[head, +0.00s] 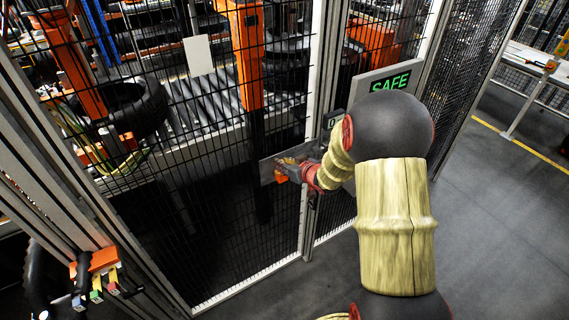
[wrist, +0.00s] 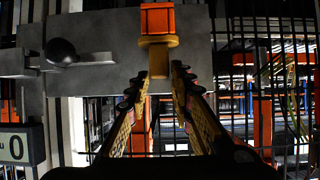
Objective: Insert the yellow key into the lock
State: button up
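The yellow key (wrist: 159,55) is at the orange lock (wrist: 157,18) on a grey metal plate in the wrist view. Its wider yellow part meets the lock's lower edge, and a narrower part points down towards my gripper. How deep it sits in the lock cannot be told. My gripper (wrist: 158,82) is open, with one finger on each side of the key's near end and a visible gap to both. In the head view the orange lock (head: 282,178) shows at the fence plate beside my gripper (head: 290,170), and the key is mostly obscured there.
A black ball-ended latch handle (wrist: 61,52) sits left of the lock. A mesh fence and a SAFE sign (head: 390,84) stand close by. An orange rack with several coloured tags (head: 97,265) is at lower left. Grey floor (head: 490,230) is clear at right.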

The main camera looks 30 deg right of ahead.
jog(key=o, duration=0.4)
